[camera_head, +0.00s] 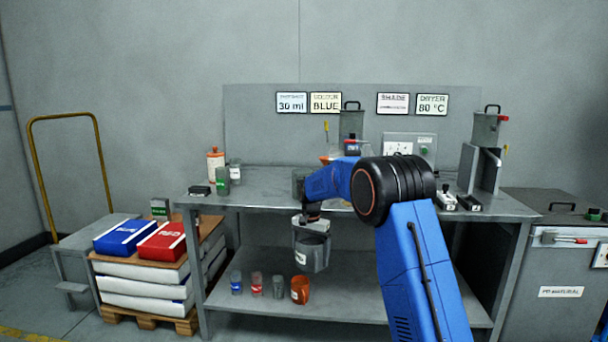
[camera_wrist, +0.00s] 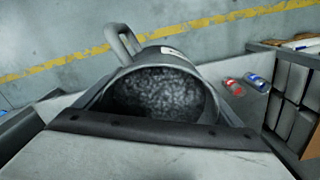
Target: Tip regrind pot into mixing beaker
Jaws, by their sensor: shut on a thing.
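A grey pot (camera_head: 312,254) with a white label hangs from my gripper (camera_head: 310,221), in front of the bench and below its top in the head view. It looks close to upright. In the wrist view the pot (camera_wrist: 205,72) shows its open mouth, a loop handle at upper left and dark grey granules (camera_wrist: 160,95) inside. My gripper is shut on the pot; its dark jaw bar crosses below the mouth in the wrist view.
The bench top (camera_head: 262,182) holds small jars at left and a stand at right. Several small jars and an orange cup (camera_head: 300,290) are on the lower shelf (camera_head: 345,305). Blue and red bags (camera_head: 125,236) lie at left; a grey cabinet (camera_head: 562,270) stands at right.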

